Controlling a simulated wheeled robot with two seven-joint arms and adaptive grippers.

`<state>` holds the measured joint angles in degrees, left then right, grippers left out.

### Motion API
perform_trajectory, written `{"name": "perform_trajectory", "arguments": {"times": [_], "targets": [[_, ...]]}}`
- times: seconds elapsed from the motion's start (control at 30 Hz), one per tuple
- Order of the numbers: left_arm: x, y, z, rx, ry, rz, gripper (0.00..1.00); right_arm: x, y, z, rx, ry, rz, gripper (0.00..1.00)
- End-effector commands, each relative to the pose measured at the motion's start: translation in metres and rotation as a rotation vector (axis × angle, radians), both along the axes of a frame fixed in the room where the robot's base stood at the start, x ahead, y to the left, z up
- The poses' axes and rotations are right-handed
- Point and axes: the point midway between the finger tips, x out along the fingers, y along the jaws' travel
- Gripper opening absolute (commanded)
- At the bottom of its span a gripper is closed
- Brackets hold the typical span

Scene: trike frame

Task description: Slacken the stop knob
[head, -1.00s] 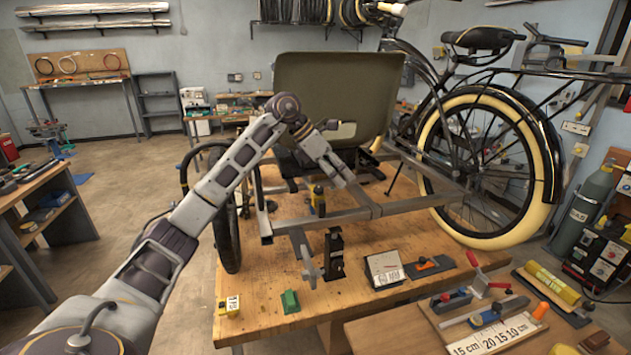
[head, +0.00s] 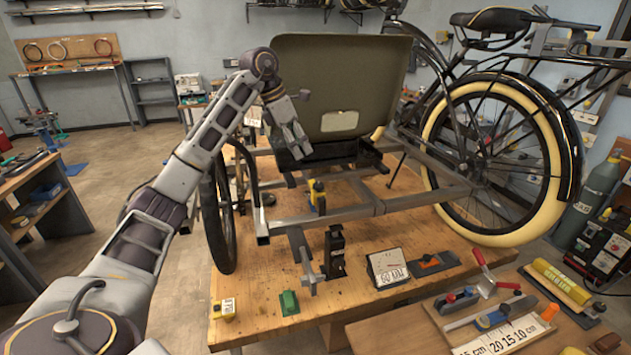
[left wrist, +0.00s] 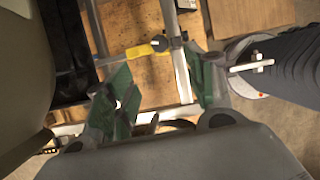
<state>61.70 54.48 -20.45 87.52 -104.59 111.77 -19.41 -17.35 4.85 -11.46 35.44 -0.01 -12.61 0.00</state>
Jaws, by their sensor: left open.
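A small yellow-and-black fitting (head: 317,197) stands on the grey frame rail above the bench. It also shows in the left wrist view as a yellow body (left wrist: 138,51) with a dark round knob (left wrist: 160,43) at its end; I cannot be sure that this is the stop knob. My left gripper (head: 302,153) is in front of the olive seat panel, up and left of the fitting. In the left wrist view its green-padded fingers (left wrist: 162,88) are apart with nothing held between them, and the fitting lies beyond them. My right gripper is not in view.
The grey trike frame (head: 380,207) spans the wooden bench (head: 265,287), with the olive panel (head: 340,85) behind and wheels at both sides. A black stand (head: 334,252), a gauge box (head: 387,268) and a green block (head: 289,302) are at the front. Tools lie at the right.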

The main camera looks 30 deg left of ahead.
Motion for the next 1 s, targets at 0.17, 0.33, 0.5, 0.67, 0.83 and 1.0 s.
{"name": "perform_trajectory", "arguments": {"times": [0.17,0.33,0.5,0.67,0.83,1.0], "targets": [[0.002,-0.001,-0.005,-0.001,0.001,0.0,0.54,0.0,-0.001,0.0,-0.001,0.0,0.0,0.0],[0.005,-0.004,-0.015,-0.001,0.002,-0.002,0.54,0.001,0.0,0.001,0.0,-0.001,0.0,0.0],[0.01,-0.008,-0.03,-0.001,0.002,-0.002,0.54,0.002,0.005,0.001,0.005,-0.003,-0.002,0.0],[0.015,-0.012,-0.046,-0.001,0.002,-0.001,0.54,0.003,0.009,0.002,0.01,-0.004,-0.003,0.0],[0.021,-0.017,-0.064,-0.001,0.002,-0.002,0.54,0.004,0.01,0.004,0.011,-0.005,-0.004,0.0],[0.026,-0.022,-0.082,-0.002,0.002,-0.001,0.54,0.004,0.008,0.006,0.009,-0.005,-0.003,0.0]]}}
